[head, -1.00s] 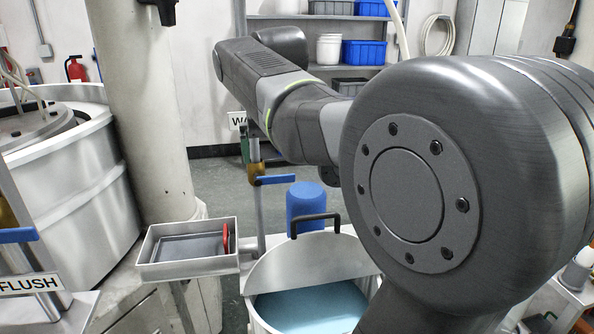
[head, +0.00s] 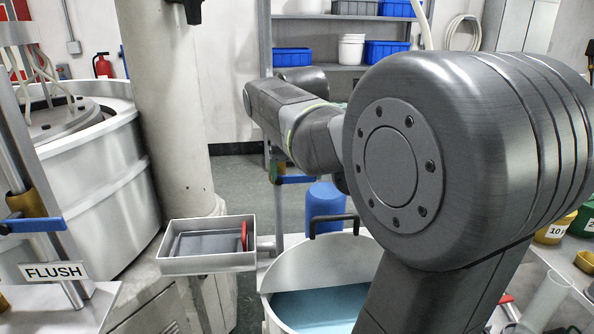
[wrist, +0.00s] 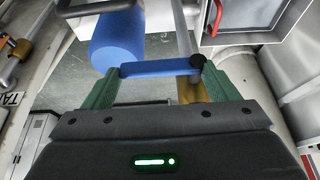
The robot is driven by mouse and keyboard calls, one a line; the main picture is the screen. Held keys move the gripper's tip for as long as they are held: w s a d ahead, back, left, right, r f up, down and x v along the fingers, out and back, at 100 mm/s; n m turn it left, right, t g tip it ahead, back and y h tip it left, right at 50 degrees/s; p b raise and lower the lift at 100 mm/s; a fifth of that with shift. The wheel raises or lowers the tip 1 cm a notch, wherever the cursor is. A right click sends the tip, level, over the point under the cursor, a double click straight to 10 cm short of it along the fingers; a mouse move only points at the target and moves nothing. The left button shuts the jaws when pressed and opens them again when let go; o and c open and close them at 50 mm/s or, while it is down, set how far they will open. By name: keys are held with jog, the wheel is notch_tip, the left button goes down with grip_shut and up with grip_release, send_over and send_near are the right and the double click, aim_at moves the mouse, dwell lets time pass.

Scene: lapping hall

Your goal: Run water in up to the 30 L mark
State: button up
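The white tank (head: 310,262) stands at the bottom centre of the head view, with pale blue water (head: 318,306) in it. No litre marks are readable from here. Behind it is a valve with a blue lever (head: 293,180); my arm partly hides its post. In the wrist view the blue lever (wrist: 160,69) lies crosswise between the green fingertips of my gripper (wrist: 160,78). The fingers are wide apart, near the lever's two ends. I cannot tell whether they touch it. The brass valve body (wrist: 191,90) shows behind the lever.
A blue cylinder (head: 324,203) stands behind the tank. A tray with a red-handled item (head: 208,264) is left of it. A second blue lever (head: 32,225), above a FLUSH sign (head: 54,271), is at far left. A pillar (head: 165,110) rises behind the tray.

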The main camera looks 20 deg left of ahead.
jog(key=shift+c, duration=1.4)
jog(key=shift+s+a+r+n+t+h+p, duration=0.15)
jog(key=shift+a+r+t+h+p, duration=0.15)
jog(key=shift+t+h, duration=0.35)
jog(key=shift+s+a+r+n+t+h+p, duration=0.1)
jog(key=shift+a+r+n+t+h+p, duration=0.2)
jog(key=shift+h, duration=0.55)
jog(key=shift+d, duration=0.15)
jog(key=o, duration=1.3)
jog(key=v, duration=1.3)
jog(key=shift+s+r, duration=0.2)
jog(key=shift+r, duration=0.15)
